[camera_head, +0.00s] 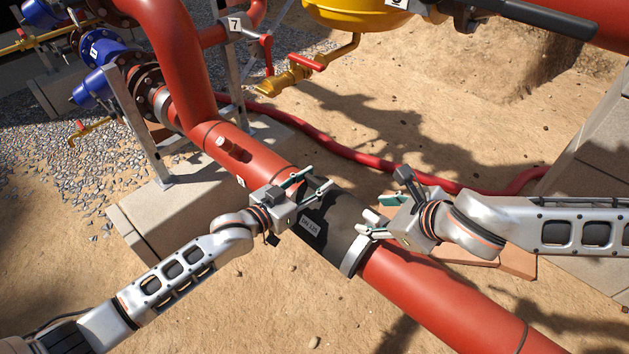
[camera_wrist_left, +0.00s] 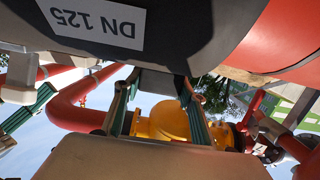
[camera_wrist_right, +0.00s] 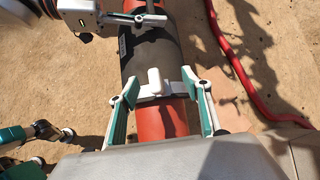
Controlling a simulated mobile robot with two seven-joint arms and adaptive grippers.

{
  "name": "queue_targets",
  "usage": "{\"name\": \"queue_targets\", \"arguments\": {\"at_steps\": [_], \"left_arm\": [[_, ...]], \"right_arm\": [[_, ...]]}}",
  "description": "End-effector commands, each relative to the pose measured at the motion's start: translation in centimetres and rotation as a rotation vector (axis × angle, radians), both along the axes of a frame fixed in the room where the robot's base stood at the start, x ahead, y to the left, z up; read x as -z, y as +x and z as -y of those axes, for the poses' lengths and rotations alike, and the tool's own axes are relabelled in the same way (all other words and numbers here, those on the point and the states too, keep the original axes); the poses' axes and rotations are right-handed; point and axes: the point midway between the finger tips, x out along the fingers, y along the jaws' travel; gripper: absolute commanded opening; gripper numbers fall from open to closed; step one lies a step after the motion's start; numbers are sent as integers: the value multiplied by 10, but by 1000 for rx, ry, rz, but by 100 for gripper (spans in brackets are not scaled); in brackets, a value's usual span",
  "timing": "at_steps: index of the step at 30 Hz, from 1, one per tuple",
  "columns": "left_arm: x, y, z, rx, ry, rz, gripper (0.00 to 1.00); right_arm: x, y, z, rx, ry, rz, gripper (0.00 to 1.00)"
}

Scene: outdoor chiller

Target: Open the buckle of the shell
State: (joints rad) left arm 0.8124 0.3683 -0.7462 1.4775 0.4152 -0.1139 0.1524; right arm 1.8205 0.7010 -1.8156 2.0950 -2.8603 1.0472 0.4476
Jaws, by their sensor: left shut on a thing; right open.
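The shell (camera_head: 330,222) is a dark grey sleeve around a red pipe, with a white label that reads DN 125 in the left wrist view (camera_wrist_left: 178,22). A pale metal band (camera_head: 354,258) circles its near right end. In the right wrist view a small white buckle (camera_wrist_right: 154,78) stands up on this band. My left gripper (camera_head: 318,181) is at the shell's far left end, its fingers closed about a part at the shell's edge that is mostly hidden. My right gripper (camera_wrist_right: 162,98) is open, its fingers on either side of the band and buckle, with nothing held.
The red pipe (camera_head: 440,297) runs on diagonally past both ends of the shell. A concrete block (camera_head: 177,215) stands at the left. Sandy ground is open in front.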

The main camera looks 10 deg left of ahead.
Motion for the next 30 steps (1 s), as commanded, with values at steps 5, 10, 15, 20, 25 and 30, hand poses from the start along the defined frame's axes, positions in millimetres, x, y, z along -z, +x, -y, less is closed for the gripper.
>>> {"name": "queue_targets", "arguments": {"at_steps": [5,10,15,20,25,30], "left_arm": [[-2,1,0,-1,-2,3,12],[-2,1,0,-1,-2,3,12],[-2,1,-1,-1,-2,3,12],[-2,1,-1,-1,-2,3,12],[-2,1,-1,-1,-2,3,12],[-2,1,0,-1,-2,3,12]], "right_arm": [[0,0,0,0,0,0,48],[-3,-2,2,1,1,0,48],[-16,-12,9,1,1,-1,48],[-29,-21,16,1,1,-1,48],[-43,-31,24,1,1,-1,48],[-51,-37,28,0,0,0,48]]}}
